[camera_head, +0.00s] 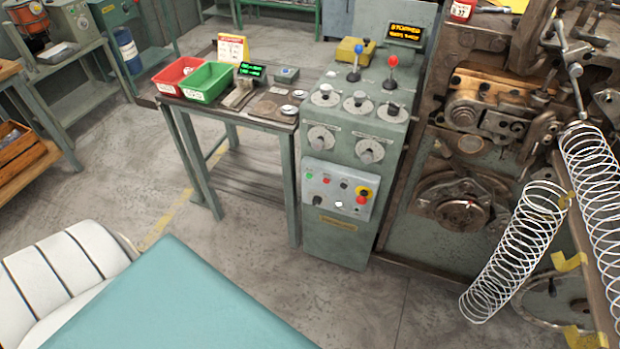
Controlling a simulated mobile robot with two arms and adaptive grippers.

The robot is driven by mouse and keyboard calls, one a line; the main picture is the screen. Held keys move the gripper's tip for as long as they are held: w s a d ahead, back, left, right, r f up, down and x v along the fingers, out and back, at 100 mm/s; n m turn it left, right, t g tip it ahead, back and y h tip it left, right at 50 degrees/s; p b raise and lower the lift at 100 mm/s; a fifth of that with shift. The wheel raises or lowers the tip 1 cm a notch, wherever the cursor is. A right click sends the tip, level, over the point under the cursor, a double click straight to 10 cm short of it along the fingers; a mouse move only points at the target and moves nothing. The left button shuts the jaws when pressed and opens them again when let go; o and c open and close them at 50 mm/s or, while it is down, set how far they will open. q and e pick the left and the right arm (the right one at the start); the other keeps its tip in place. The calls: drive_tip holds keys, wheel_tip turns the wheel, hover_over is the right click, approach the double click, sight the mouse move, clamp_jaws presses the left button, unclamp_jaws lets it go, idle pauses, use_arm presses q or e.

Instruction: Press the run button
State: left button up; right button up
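The green control cabinet (338,235) stands in the middle of the head view, left of the coiling machine. A grey button panel (325,197) is on its front. A small green button (309,175) sits at the panel's upper left; I cannot read its label, so I cannot tell whether it is the run button. A red button (326,180) and a dark one are to its right. A red emergency-stop knob on a yellow plate (362,192) is at the panel's right. The display (405,33) above appears to read "STOPPED". Neither of my grippers is in view.
A blue-knobbed lever (358,52) and a red-knobbed lever (393,64) rise from the cabinet top. A bench with a red bin (178,74) and a green bin (207,82) adjoins it on the left. Wire springs (515,250) hang at the right. Floor before the cabinet is clear.

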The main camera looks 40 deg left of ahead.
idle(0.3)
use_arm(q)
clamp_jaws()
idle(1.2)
